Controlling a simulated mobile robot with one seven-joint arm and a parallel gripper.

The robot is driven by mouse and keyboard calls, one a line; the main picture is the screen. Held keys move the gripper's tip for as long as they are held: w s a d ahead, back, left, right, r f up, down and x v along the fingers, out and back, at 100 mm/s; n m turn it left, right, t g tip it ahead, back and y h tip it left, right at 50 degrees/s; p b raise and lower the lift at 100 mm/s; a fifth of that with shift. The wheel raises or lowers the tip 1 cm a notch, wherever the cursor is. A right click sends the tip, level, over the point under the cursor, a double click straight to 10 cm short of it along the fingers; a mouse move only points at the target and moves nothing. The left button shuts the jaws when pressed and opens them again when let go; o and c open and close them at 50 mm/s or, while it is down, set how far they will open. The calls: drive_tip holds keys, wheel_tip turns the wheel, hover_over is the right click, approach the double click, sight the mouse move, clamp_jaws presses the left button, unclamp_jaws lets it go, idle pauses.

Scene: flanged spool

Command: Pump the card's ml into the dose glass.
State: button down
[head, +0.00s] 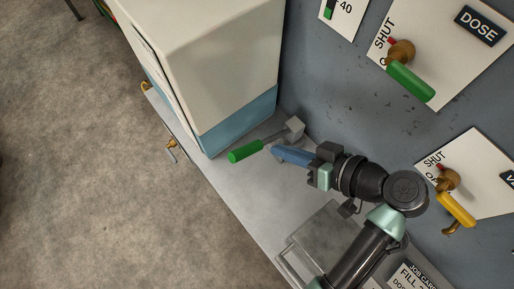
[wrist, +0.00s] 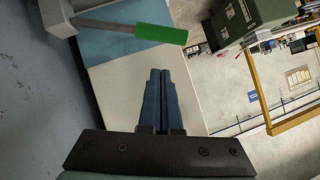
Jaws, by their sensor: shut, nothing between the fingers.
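A green-handled lever (head: 246,151) on a grey rod juts from a grey block (head: 295,126) by the wall, beside the large cabinet. The green handle (wrist: 160,34) also crosses the top of the wrist view. My gripper (head: 276,151) has its blue fingers together and empty, close to the lever but apart from it in the wrist view. The job card (head: 411,274) at the bottom edge reads "FILL" and "DOSE"; its amount is cut off. A DOSE valve (head: 410,82) with a green handle is on the wall. I cannot make out a dose glass for certain.
A white and blue cabinet (head: 215,60) stands on the grey bench (head: 232,192). A clear box (head: 318,240) lies nearer my arm. A yellow-handled valve (head: 458,208) is on the wall at right. A white card marked 40 (head: 344,10) is above. Bare floor lies left.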

sight(249, 153)
drive_tip(key=shift+w+a+f+p, duration=0.3)
drive_tip(key=shift+w+a+f, duration=0.15)
drive_tip(key=shift+a+f, duration=0.55)
drive_tip(key=shift+w+a+f+p, duration=0.25)
drive_tip(key=shift+w+a+f, duration=0.15)
drive_tip(key=shift+a+f, duration=0.55)
drive_tip(key=shift+w+a+f+p, duration=0.4)
drive_tip(key=shift+a+f, duration=0.3)
drive_tip(key=shift+f, duration=0.6)
drive_tip(key=shift+a+f+b, duration=0.2)
drive_tip(key=shift+f+b, duration=0.05)
drive_tip(key=shift+b, duration=0.25)
wheel_tip(249, 153, down, 9)
drive_tip(key=s+a+n+t+h+b, duration=0.1)
drive_tip(key=a+n+t+h+b, duration=0.1)
drive_tip(key=b, duration=0.8)
drive_tip(key=shift+s+a+r+n+h, duration=0.15)
drive_tip(key=shift+s+r+n+h, duration=0.05)
drive_tip(key=shift+s+n+h, duration=0.2)
drive_tip(key=shift+s+f, duration=0.1)
